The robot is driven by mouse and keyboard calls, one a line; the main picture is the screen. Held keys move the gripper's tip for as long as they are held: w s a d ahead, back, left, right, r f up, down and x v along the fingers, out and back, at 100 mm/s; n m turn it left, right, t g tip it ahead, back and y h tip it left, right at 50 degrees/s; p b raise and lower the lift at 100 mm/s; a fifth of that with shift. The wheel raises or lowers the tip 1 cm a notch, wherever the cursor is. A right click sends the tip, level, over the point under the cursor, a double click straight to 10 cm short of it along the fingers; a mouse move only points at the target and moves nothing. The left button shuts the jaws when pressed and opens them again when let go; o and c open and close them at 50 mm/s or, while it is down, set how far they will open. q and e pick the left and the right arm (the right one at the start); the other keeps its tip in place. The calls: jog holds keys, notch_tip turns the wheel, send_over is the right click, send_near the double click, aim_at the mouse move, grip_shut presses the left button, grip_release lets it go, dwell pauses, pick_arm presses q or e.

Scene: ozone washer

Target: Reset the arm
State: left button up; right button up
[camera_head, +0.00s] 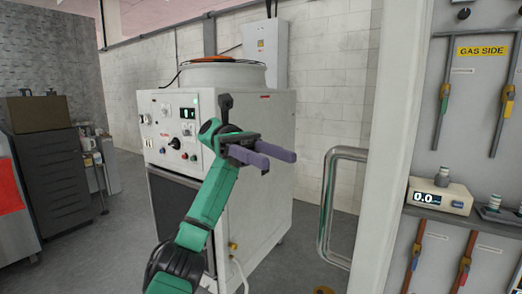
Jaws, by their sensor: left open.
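My left arm comes up from the lower middle of the head view, green and black. Its left gripper (278,157) has two purple-grey fingers pointing right. The fingers are apart and empty. They are in front of the white ozone washer cabinet (262,200), and I cannot tell the gap between them. The washer's front panel (162,116), with a lit display, knobs and buttons, is left of the gripper. The arm hides part of the cabinet's front. My right gripper is not in view.
A metal tube handle (328,205) stands right of the washer. A gas panel with hoses and a small scale (440,197) reading 0.0 is at the far right. A dark drawer cabinet (52,165) stands at the left. Grey floor (105,245) is open left of the washer.

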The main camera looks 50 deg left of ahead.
pick_arm(q)
jog(key=a, duration=0.3)
jog(key=shift+w+p, duration=0.2)
jog(key=shift+p, duration=0.1)
